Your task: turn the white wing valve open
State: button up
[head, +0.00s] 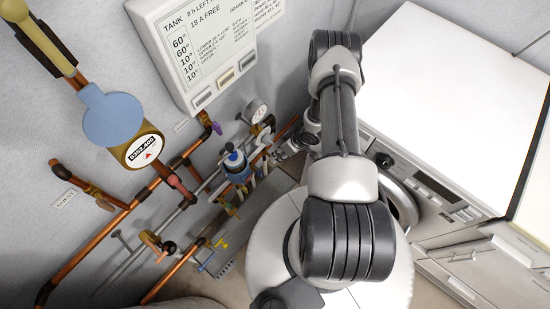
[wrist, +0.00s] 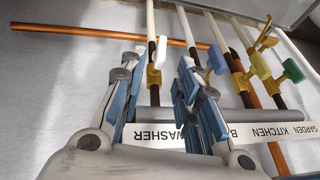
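The white wing valve (wrist: 161,52) shows in the wrist view as a pale upright handle on a brass body (wrist: 153,76), on a dark pipe. It lies between the two fingers of my gripper (wrist: 163,58). The fingers are apart, one on each side of it, and I see no clear contact. How deep the handle sits between the fingertips is hard to tell. In the head view my gripper (head: 283,149) is small, at the pipework beside the wall, partly hidden by my arm. I cannot make out the white valve there.
A label strip (wrist: 240,134) runs below. In the head view a washing machine (head: 440,195) stands at right and a control box (head: 200,50) hangs on the wall.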

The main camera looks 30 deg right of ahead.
jog(key=b+x, duration=0.2)
jog(key=x, duration=0.5)
jog(key=shift+c, duration=0.5)
grip_shut()
